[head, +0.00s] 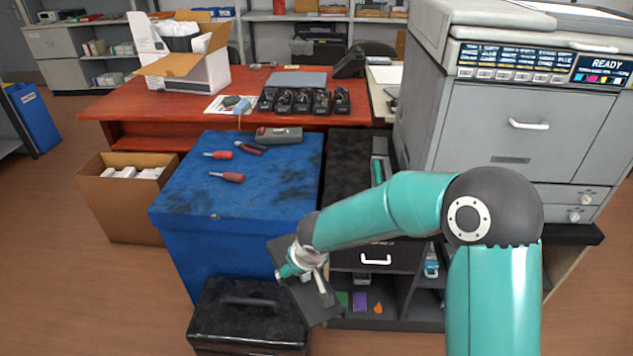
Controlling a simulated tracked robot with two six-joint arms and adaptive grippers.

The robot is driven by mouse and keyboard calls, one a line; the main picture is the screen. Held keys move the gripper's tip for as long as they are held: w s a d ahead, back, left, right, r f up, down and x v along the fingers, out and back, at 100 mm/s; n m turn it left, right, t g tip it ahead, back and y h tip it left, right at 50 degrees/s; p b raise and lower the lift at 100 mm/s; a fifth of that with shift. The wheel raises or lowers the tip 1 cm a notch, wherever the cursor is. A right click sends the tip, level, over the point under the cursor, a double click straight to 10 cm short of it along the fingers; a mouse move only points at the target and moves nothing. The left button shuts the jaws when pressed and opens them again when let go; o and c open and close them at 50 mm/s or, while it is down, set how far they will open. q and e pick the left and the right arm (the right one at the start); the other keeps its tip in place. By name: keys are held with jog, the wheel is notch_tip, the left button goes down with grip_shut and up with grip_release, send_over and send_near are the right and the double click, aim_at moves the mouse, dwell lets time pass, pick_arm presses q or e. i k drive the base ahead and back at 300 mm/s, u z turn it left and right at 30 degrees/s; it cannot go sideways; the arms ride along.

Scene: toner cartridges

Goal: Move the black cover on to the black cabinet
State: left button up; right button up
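A black, box-like piece with a raised handle (248,312) stands low in front of the blue cabinet and looks like the black cover; its lower part is cut off by the frame. The black cabinet (347,160) stands right of the blue one, with a dark, worn top and a drawer with a light handle. My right arm reaches across the cabinet's front. My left gripper is out of view.
The blue cabinet (252,175) carries red-handled screwdrivers (227,177), pliers and a grey device (279,135). A cardboard box (124,192) stands to its left. A large grey printer (530,120) stands at the right. The red desk (130,103) behind holds black cartridges.

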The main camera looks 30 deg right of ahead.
aim_at(348, 196)
jog(key=i, duration=1)
jog(key=z, duration=0.6)
